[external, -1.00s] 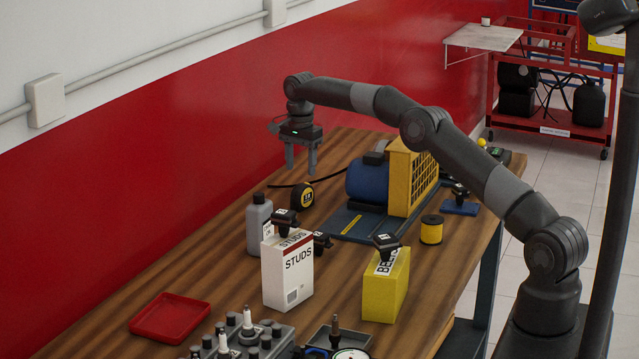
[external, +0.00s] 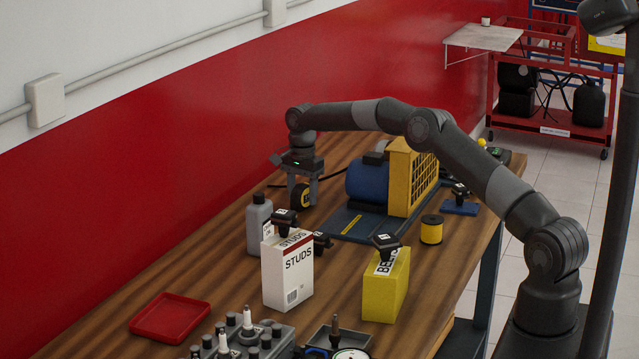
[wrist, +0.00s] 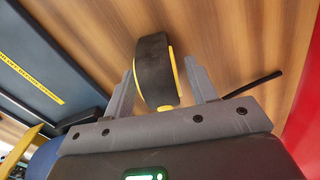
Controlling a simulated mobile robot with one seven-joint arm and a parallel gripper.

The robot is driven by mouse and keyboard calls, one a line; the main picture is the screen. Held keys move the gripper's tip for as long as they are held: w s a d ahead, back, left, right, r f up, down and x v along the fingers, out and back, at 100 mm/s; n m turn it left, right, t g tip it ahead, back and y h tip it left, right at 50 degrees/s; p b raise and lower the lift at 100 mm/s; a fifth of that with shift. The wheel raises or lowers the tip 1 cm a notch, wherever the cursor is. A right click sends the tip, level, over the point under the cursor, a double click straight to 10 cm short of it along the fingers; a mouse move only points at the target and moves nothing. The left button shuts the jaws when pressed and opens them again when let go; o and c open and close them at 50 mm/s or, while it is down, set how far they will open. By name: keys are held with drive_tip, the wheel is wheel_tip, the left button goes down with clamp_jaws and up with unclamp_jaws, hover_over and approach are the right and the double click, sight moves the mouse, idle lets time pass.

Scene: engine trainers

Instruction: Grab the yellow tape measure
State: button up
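The yellow and black tape measure (external: 301,196) stands upright on the wooden bench near the red wall. In the wrist view the tape measure (wrist: 154,72) shows its dark edge, with yellow along its side, between my two fingers. My gripper (external: 302,200) is lowered around it, one finger on each side. In the wrist view my gripper (wrist: 160,80) is open, with a gap visible between the tape measure and the right finger. The left finger is close to it; I cannot tell whether it touches.
A blue motor (external: 367,181) with a yellow guard (external: 410,180) stands right of my gripper. A grey bottle (external: 259,224) and a white STUDS box (external: 287,270) are nearer the camera. A black cable (wrist: 254,84) lies beside the right finger.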

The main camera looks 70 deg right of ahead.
clamp_jaws()
idle(0.3)
drive_tip(key=shift+r, duration=0.1)
